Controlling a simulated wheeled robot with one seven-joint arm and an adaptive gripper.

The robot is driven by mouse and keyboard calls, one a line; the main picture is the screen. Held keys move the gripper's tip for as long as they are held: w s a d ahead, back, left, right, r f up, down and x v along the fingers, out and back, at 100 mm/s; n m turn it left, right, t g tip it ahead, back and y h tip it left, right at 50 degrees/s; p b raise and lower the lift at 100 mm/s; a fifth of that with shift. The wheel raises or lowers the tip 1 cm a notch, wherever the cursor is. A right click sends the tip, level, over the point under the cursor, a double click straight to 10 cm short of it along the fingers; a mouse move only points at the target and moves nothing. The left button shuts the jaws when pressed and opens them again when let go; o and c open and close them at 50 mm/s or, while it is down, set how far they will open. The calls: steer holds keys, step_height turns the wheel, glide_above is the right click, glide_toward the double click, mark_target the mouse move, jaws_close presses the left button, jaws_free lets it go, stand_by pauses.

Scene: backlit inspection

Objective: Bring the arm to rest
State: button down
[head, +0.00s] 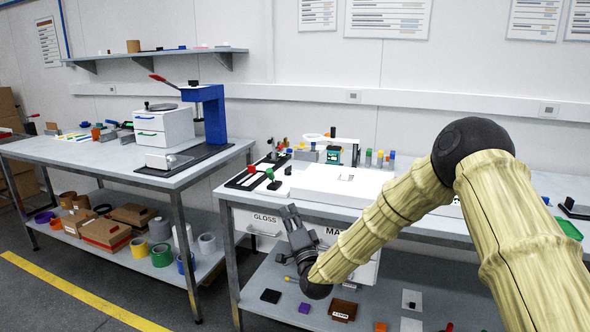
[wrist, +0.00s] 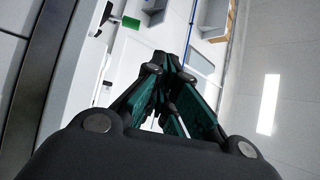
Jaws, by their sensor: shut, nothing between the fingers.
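My arm comes in from the right of the head view, in a tan ribbed cover with a black elbow joint, and bends down to the left. My gripper (head: 290,212) is at the front edge of the right workbench (head: 228,192), in front of the drawers below the top. Its fingers point up and stand apart from the items on the bench. In the wrist view the fingers (wrist: 172,62) come together at their tips, shut with nothing between them.
A white box (head: 335,185) lies on the right bench behind my forearm. A drawer marked GLOSS (head: 264,219) is beside the gripper. The lower shelf holds a brown box (head: 343,310) and small blocks. The left bench (head: 110,165) carries a blue press (head: 213,112). Floor between the benches is open.

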steer(key=s+d+f+n+g+h+p, duration=0.25)
steer(key=s+d+f+g, duration=0.3)
steer(key=s+f, duration=0.75)
steer(key=s+d+f+n+g+h+p, duration=0.3)
steer(key=s+f+g, duration=0.5)
steer(key=f, duration=0.9)
steer(key=s+d+f+n+g+h+p, duration=0.1)
steer(key=s+d, duration=0.4)
steer(key=s, duration=0.8)
steer(key=s+d+f+n+g+p, duration=0.1)
steer(key=s+d+f+g+p, duration=0.1)
steer(key=s, duration=1.1)
steer(key=s+d+f+n+g+h+p, duration=0.1)
steer(key=s+d+n+g+p, duration=0.1)
steer(key=s+d+g, duration=0.3)
steer(key=s+d+p, duration=0.1)
steer(key=s+d, duration=0.3)
steer(key=s, duration=0.4)
steer(key=shift+s+f+h, duration=0.2)
steer(key=shift+f+h, duration=0.15)
steer(key=shift+f, duration=0.05)
